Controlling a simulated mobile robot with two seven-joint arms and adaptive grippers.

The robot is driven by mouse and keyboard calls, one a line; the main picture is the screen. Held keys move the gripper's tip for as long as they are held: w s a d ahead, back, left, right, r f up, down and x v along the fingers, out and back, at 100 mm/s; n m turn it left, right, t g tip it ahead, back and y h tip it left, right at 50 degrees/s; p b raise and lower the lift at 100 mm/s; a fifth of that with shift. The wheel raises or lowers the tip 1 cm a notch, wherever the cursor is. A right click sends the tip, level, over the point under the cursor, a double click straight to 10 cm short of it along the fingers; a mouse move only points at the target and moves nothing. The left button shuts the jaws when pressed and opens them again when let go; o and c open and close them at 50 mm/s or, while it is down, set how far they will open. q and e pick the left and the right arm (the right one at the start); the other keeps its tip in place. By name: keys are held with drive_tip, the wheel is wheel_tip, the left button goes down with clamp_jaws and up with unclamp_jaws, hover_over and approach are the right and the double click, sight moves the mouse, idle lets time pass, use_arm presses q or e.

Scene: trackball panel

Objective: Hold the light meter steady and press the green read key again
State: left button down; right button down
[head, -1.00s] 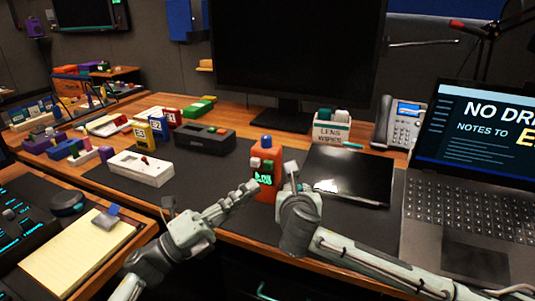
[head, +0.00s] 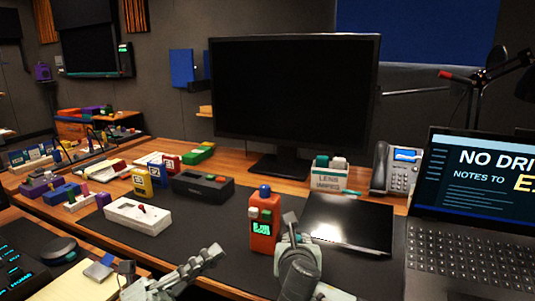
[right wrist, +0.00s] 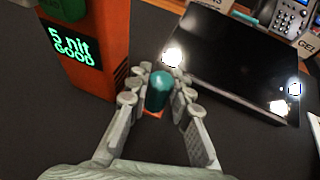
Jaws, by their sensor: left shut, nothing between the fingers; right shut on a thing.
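The orange light meter (head: 262,232) stands upright on the dark mat, with a blue dome on top. Its green key (head: 267,214) sits beside a white key (head: 254,212), above the display. In the right wrist view the display (right wrist: 72,48) reads "5 nit GOOD". My right gripper (head: 290,222) is at the meter's right side. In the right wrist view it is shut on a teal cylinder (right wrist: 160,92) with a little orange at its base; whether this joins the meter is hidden. My left gripper (head: 218,251) is shut and empty, apart from the meter at its lower left.
A dark glossy tablet (head: 348,222) lies right of the meter, with a lens wipes box (head: 328,180) behind. A white device (head: 138,215) and a black box (head: 203,186) lie to the left. A laptop (head: 470,250) stands at right. Bare mat lies left of the meter.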

idle(0.3)
drive_tip(key=c, duration=1.3)
unclamp_jaws()
drive_tip(key=v, duration=1.2)
drive_tip(key=shift+o, duration=0.4)
drive_tip(key=shift+o, duration=1.2)
